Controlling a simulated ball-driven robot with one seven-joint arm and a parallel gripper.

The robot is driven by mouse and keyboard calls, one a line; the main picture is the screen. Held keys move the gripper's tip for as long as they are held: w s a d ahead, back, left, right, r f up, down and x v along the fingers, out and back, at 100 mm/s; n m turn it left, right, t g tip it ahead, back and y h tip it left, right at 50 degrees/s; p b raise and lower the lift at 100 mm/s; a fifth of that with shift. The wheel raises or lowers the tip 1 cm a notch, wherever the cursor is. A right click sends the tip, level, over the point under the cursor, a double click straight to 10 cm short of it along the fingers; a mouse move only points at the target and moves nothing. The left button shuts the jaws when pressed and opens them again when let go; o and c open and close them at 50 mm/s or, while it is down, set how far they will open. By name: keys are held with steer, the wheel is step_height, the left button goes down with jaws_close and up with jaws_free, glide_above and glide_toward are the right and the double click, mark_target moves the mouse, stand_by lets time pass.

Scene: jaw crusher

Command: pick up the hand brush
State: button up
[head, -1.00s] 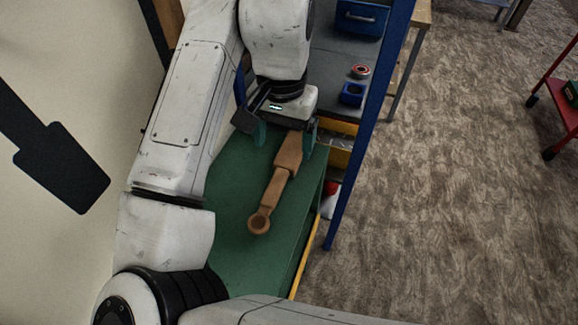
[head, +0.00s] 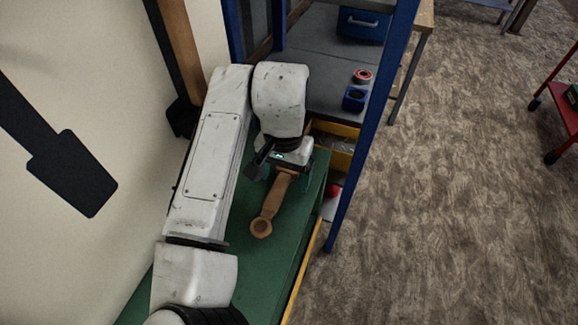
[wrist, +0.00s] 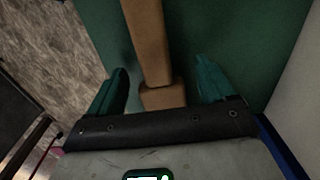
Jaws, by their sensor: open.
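The hand brush (head: 272,204) is a brown wooden piece with a ring-shaped end, lying on the green surface (head: 295,222). Its ring end points toward the bottom of the head view, and its far part is hidden under my gripper (head: 284,178). In the wrist view the brown handle (wrist: 149,42) runs down between the two teal fingers of my gripper (wrist: 165,85). The fingers stand apart, with a visible gap on both sides of the brush. My gripper is open and holds nothing.
A blue post (head: 362,150) stands just right of the green surface. Behind are a grey bench with a blue block (head: 354,98), a red ring (head: 362,76) and a yellow-edged bin (head: 330,140). A pale wall (head: 110,120) is at left. Open floor lies right.

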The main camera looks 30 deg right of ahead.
mark_target(286, 174)
steer(key=shift+c, duration=0.5)
steer(key=c, duration=1)
steer(key=shift+r, duration=0.2)
steer(key=shift+r, duration=0.25)
step_height(286, 174, up, 3)
steer(key=shift+s+d+f+b, duration=0.1)
steer(key=shift+s+f+b, duration=0.1)
steer(key=shift+b, duration=0.45)
steer(key=s+r, duration=0.3)
steer(key=s, duration=0.1)
steer(key=s+r, duration=0.3)
steer(key=s, duration=0.2)
steer(key=s+d+r, duration=0.1)
steer(key=s+r, duration=0.2)
steer(key=s, duration=0.1)
steer(key=shift+s+r, duration=0.3)
